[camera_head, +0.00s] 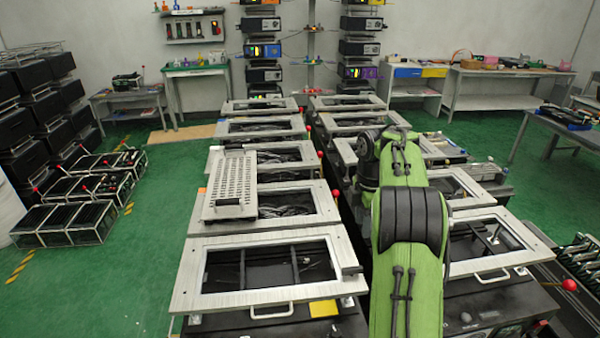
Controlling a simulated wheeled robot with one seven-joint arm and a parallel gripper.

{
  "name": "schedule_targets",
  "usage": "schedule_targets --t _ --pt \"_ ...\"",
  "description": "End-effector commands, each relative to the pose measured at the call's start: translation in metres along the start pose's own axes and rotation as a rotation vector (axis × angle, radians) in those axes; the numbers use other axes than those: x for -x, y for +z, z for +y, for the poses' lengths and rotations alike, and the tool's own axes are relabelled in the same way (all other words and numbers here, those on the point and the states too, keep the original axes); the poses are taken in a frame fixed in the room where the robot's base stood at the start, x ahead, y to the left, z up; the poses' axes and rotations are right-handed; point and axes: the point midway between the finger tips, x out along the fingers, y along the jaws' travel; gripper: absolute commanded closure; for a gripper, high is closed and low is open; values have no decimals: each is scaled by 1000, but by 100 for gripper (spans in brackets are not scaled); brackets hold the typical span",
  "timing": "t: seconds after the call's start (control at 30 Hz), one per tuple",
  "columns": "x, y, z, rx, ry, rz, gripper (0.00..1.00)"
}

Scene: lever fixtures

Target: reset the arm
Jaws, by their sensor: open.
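My green and black arm (405,225) reaches forward from the bottom right over the gap between two rows of lever fixtures. A dark joint of it (368,160) shows at the left of its upper end. My gripper is not visible. The nearest left fixture (195,270) has a pale metal frame around a dark opening, and a black lever grip (352,270) at its right edge. Red lever knobs (336,193) show along the left row. The nearest right fixture (515,255) is partly covered by my arm, with a red knob (569,285) at its right.
A perforated metal plate (233,180) lies on the second left fixture. Racks of black crates (30,110) stand at left, with lower crates (65,222) on the floor. Benches (500,85) line the back right. Green floor (165,235) is clear left of the fixtures.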

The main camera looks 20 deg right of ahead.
Motion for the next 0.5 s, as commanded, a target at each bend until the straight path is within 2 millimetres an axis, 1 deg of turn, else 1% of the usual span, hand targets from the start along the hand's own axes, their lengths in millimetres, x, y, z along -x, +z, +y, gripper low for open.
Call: schedule_targets --t 0.07,0.13,0.17,0.27,0.3,0.37,0.4,0.47,0.5 --pt "0 0 0 -1 0 0 60" --pt "7 -6 -2 -22 11 5 60" --pt "13 -12 -5 -43 22 10 60" --pt "47 -47 -27 -194 82 46 60" --pt "62 -66 -42 -276 109 69 60" --pt "80 -91 -68 -403 147 106 60" --pt "89 -106 -87 -486 168 132 60" --pt "99 -126 -118 -606 197 171 60" --pt "103 -137 -139 -685 214 197 60"
